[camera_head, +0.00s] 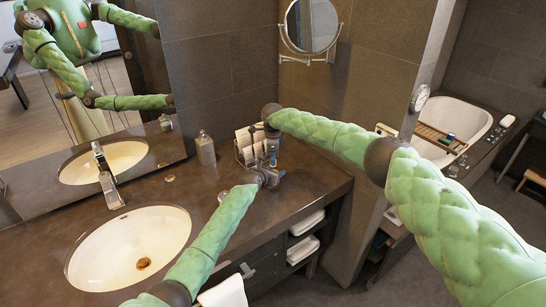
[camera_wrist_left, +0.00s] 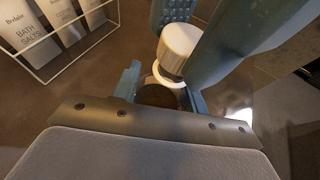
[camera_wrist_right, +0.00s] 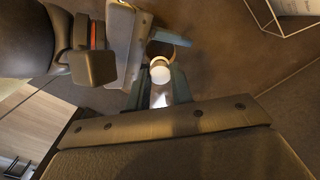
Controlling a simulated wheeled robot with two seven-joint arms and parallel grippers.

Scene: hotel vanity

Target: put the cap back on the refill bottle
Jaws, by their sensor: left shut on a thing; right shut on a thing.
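The refill bottle is dark brown and mostly hidden. Part of it (camera_wrist_left: 158,96) shows between my left gripper's fingers (camera_wrist_left: 158,92), which are shut on it. A pale ring (camera_wrist_left: 160,79) shows at its top. The cap (camera_wrist_left: 180,45) is a cream-white cylinder held between my right gripper's fingers; it also shows in the right wrist view (camera_wrist_right: 160,73), in my right gripper (camera_wrist_right: 160,88). The cap is right at the bottle's top, slightly tilted in the left wrist view. I cannot tell whether they touch. In the head view my left gripper (camera_head: 268,178) is just below my right gripper (camera_head: 272,151).
A wire rack (camera_head: 240,152) with bath-salts packets stands close behind the grippers. A soap bottle (camera_head: 205,148) stands left of it. The sink (camera_head: 130,248) and tap (camera_head: 107,178) are at left. The counter's right edge (camera_head: 335,190) is near, with towels (camera_head: 303,250) on shelves below.

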